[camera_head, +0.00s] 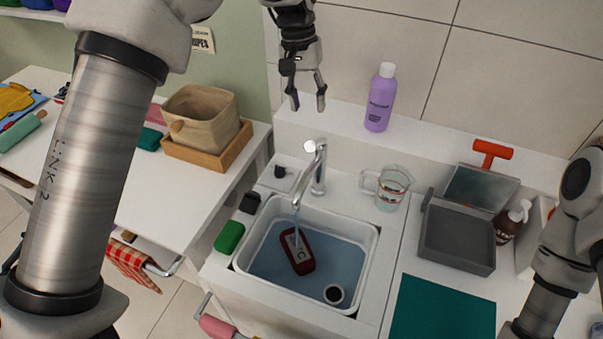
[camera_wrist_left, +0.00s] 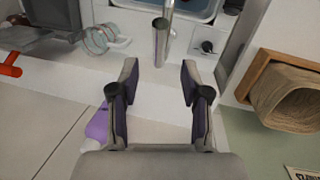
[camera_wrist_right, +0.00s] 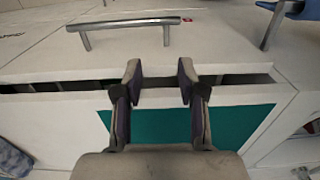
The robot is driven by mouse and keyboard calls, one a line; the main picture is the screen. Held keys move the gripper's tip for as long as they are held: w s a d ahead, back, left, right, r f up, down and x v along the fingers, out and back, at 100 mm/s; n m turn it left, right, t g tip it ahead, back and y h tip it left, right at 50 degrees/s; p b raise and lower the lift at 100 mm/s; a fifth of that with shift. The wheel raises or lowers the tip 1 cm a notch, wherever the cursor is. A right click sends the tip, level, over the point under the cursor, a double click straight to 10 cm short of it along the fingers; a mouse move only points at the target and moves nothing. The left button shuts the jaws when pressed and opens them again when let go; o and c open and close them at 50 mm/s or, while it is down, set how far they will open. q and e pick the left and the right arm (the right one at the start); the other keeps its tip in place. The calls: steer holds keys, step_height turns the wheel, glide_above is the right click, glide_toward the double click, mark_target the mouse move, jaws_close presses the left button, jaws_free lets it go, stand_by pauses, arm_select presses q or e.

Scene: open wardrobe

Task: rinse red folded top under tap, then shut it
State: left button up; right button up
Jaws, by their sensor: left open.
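A dark red item with a white label, likely the red folded top (camera_head: 299,254), lies in the sink basin (camera_head: 374,250) in bluish water. A thin stream from the chrome tap (camera_head: 319,170) falls onto it, so the tap is running. My left gripper (camera_head: 308,105) is open and empty, above and behind the tap. In the left wrist view the tap (camera_wrist_left: 161,42) shows beyond the open fingers (camera_wrist_left: 159,72). My right gripper (camera_wrist_right: 159,72) is open and empty over the teal mat (camera_wrist_right: 230,125), seen in its own wrist view; the head view hides it.
A purple bottle (camera_head: 380,98) stands on the back ledge near my left gripper. A glass jug (camera_head: 391,188) stands right of the tap, a grey box (camera_head: 457,240) farther right. A green sponge (camera_head: 229,236) sits left of the sink. A basket (camera_head: 200,118) stands on the left table.

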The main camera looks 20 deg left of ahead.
arm_select(q)
steer(key=shift+w, duration=0.1)
jaws_close()
step_height(320, 180, up, 6)
steer(key=f+t+p, duration=0.1)
steer(key=t+p, duration=0.2)
steer(key=p, duration=0.4)
steer(key=b+x, duration=0.1)
steer(key=x, duration=0.3)
steer(key=s+b+x, duration=0.1)
steer(key=b+x, duration=0.1)
steer(key=x, duration=0.2)
steer(key=s+a+b+x, duration=0.1)
steer(key=x, duration=0.3)
steer(key=shift+f, duration=0.3)
steer(key=shift+s+d+f+b, duration=0.15)
steer(key=shift+s+b, duration=0.15)
steer(key=shift+b, duration=0.2)
steer(key=shift+f, duration=0.1)
